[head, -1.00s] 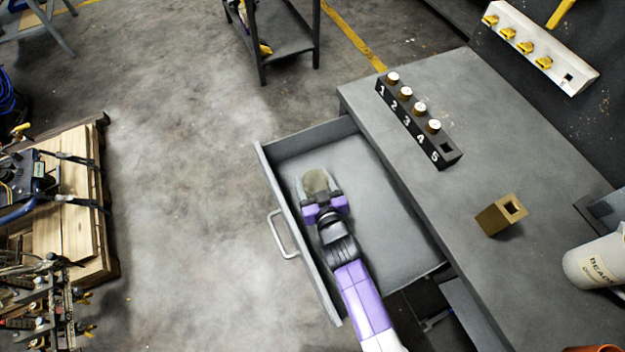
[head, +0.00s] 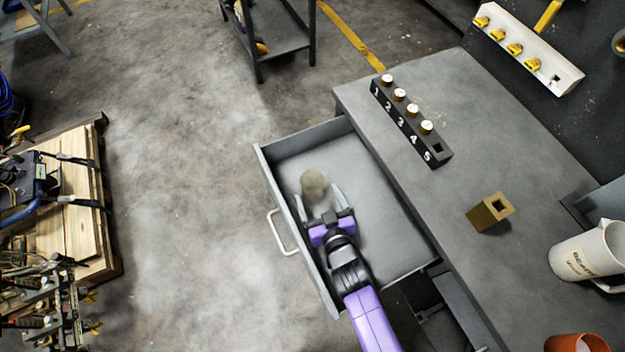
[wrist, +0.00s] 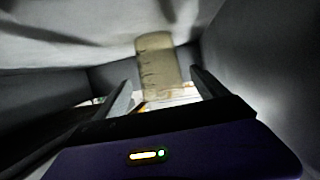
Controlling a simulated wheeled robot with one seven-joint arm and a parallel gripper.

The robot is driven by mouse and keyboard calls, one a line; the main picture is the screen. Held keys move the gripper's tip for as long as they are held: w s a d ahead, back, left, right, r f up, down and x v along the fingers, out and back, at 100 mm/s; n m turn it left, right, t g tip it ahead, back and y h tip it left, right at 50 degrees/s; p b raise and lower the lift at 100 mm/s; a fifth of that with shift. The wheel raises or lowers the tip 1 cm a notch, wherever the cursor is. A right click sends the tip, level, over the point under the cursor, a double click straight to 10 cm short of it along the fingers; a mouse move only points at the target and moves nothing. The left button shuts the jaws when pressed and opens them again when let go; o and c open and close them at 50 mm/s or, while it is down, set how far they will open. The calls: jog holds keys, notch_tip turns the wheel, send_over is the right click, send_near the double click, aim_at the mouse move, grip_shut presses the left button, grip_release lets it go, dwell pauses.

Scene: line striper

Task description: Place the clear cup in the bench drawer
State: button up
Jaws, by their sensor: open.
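The clear cup (head: 314,184) is a small, see-through, brownish cup inside the open bench drawer (head: 375,205), near the drawer's front wall. In the wrist view the cup (wrist: 156,66) shows faint marks on its side and appears just beyond the fingertips. My gripper (head: 324,200) is inside the drawer, on the near side of the cup. Its two fingers are apart with nothing between them. In the wrist view my gripper (wrist: 160,92) also shows spread fingers.
The bench top (head: 440,95) holds a numbered rack (head: 411,122) with several white-capped vials, a brown block with a square hole (head: 489,213), a white pitcher (head: 588,252) and an orange pot (head: 577,343). A pallet of boards (head: 70,200) stands at left. Floor between is clear.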

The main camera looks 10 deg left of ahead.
jog(key=shift+v, duration=2.4)
